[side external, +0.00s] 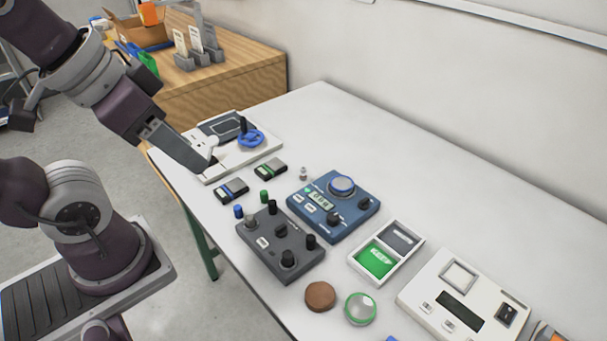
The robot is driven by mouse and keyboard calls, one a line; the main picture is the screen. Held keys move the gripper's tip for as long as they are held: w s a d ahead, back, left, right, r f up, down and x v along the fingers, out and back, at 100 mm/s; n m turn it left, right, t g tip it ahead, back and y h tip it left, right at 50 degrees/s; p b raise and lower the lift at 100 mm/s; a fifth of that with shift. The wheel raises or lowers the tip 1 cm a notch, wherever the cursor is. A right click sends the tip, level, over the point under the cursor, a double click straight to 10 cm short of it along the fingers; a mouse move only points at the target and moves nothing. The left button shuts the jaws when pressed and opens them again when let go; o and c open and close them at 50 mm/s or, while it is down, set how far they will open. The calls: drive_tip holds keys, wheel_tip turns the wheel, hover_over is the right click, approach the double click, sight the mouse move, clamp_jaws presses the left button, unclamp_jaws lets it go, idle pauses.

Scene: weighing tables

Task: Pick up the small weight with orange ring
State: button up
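A small metallic weight (303,173) stands upright on the white table, behind the blue control box. It is too small in the picture to tell whether its ring is orange. My gripper (211,160) is at the far left end of the table, low over the white device with a blue handwheel (251,138). It is to the left of the small weight and well apart from it. Its fingers are seen edge-on, so I cannot tell whether they are open or shut. No held object is visible.
Two small dark boxes (271,169), a blue box with a round pan (320,225), a grey knob box (261,253), a green-and-grey tray (364,282) and a white scale (416,299) crowd the front. The table's back strip (450,190) is clear.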

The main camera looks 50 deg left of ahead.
drive_tip(key=m+g, duration=0.6)
drive_tip(key=m, duration=1.2)
hover_over(303, 169)
drive_tip(key=f, duration=2.5)
drive_tip(key=shift+s+a+f, duration=0.2)
drive_tip(key=shift+s+a, duration=0.1)
drive_tip(key=f, duration=0.7)
drive_tip(key=shift+w+d, duration=0.25)
drive_tip(key=shift+w, duration=0.15)
clamp_jaws()
